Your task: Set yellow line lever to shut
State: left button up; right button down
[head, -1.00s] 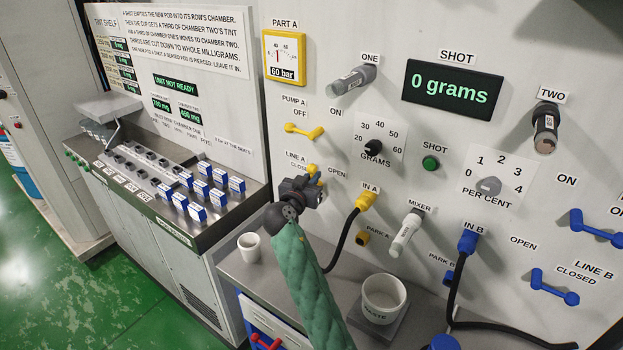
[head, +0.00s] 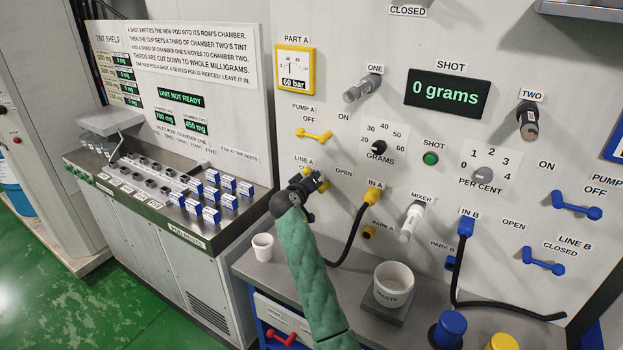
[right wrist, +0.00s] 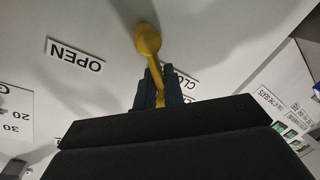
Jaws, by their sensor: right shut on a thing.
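The yellow line lever (head: 307,170) is on the wall panel under the LINE A label, mostly hidden behind my right gripper (head: 317,183). In the right wrist view the yellow lever (right wrist: 148,42) runs down from its rounded knob into the dark fingers of my right gripper (right wrist: 160,88), which are shut on it. The OPEN label (right wrist: 75,55) is to the left there, and the CLOSED label (right wrist: 181,82) is right behind the fingers, partly covered. The lever's exact angle is hard to tell in the head view. My left gripper is not in view.
The yellow PUMP A lever (head: 314,135) is just above. The yellow IN A connector (head: 374,196) with its black hose is to the right. A white cup (head: 262,247) and a waste bucket (head: 393,284) stand below on the bench. Blue levers (head: 575,206) are far right.

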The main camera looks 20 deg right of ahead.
jog(key=shift+w+a+f+n, duration=0.1)
jog(key=shift+w+n, duration=0.05)
jog(key=shift+n, duration=0.25)
jog(key=shift+w+f+n, duration=0.1)
jog(key=shift+f+n, duration=0.05)
jog(key=shift+n, duration=0.25)
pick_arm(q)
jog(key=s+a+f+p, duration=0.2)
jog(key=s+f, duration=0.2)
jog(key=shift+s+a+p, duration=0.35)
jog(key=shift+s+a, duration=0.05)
pick_arm(e)
jog(key=shift+w+a+f+n+g+h, duration=0.15)
jog(key=shift+f+n+g, duration=0.25)
jog(key=shift+n, duration=0.55)
jog(key=shift+w+a+f+n+g+h, duration=0.1)
jog(key=shift+f+n+g+h, duration=0.15)
jog(key=shift+f+n, duration=0.55)
jog(key=shift+w+a+f+n+g+h, duration=0.1)
jog(key=shift+f+n+g, duration=0.2)
jog(key=shift+n, duration=0.85)
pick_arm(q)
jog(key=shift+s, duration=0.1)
pick_arm(e)
jog(key=c, duration=1.6)
grip_release()
jog(key=shift+c, duration=0.2)
